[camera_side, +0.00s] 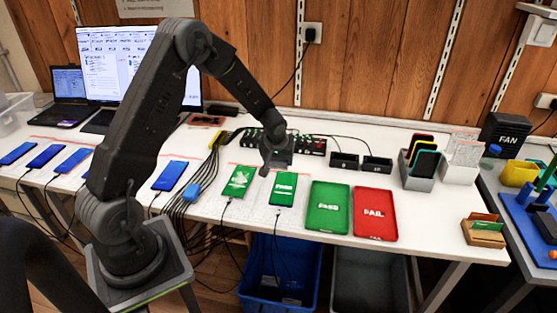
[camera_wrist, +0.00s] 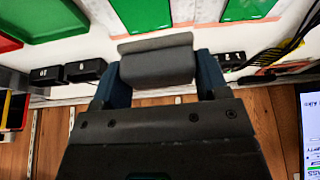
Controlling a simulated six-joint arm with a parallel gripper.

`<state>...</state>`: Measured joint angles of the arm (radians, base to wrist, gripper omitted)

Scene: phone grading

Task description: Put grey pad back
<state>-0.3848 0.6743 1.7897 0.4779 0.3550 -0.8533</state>
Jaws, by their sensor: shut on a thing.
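My gripper (camera_side: 277,156) is over the white table, just behind the green-screened PASS phone (camera_side: 283,188). In the wrist view, my gripper (camera_wrist: 158,74) is shut on a grey pad (camera_wrist: 157,58), a short rounded block held crosswise between the two fingers. The pad is clear of the green screen beyond it in that view. In the side view the pad is hard to tell from the dark gripper.
A green PASS tray (camera_side: 328,226) and a red FAIL tray (camera_side: 375,232) lie at the front right. A grey rack (camera_side: 416,182) holds coloured phones behind them. Another green-screened phone (camera_side: 238,181) lies left of my gripper. A cabled hub (camera_side: 304,143) stands behind it.

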